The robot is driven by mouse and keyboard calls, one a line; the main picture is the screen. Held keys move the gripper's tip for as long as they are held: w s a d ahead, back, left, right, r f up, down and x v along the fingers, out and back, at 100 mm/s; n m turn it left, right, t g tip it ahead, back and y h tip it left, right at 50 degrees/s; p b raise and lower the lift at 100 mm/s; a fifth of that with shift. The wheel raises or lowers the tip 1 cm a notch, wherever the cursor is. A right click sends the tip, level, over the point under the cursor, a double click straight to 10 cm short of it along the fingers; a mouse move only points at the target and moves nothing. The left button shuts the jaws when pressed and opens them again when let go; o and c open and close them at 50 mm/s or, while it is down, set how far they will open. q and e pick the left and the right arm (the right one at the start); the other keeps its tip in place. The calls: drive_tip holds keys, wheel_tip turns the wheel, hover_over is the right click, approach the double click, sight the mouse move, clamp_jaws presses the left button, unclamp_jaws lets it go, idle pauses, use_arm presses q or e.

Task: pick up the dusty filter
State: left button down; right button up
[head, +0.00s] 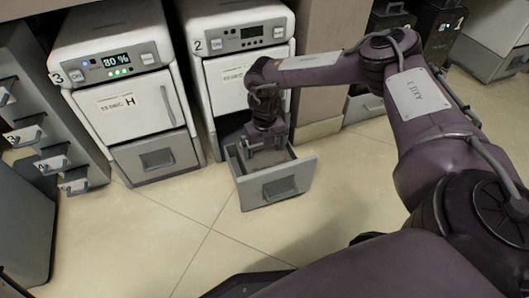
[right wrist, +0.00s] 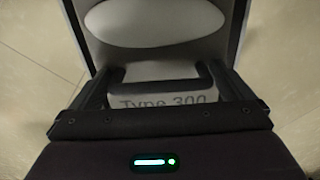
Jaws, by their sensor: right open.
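My right gripper (head: 264,147) reaches down into the open drawer (head: 274,187) of the white unit marked 2. In the right wrist view its jaws (right wrist: 164,80) are open, one finger on each side of a dark handle bar (right wrist: 158,88). Beneath the bar is a pale surface (right wrist: 165,101) lettered "Type 300", which looks like the filter. I cannot tell whether the fingers touch the handle, nor see dust on it. In the head view the filter is hidden by the gripper and drawer walls. My left gripper is not in view.
A white unit marked 3 (head: 124,105), its display reading 80 %, stands left with its drawer (head: 156,158) shut. Small numbered drawers (head: 55,163) line the far left. A dark case (head: 440,38) stands back right. The tiled floor (head: 180,235) in front is clear.

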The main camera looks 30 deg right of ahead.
drive_tip(key=shift+r, duration=0.1)
drive_tip(key=c, duration=1.7)
drive_tip(key=shift+c, duration=0.2)
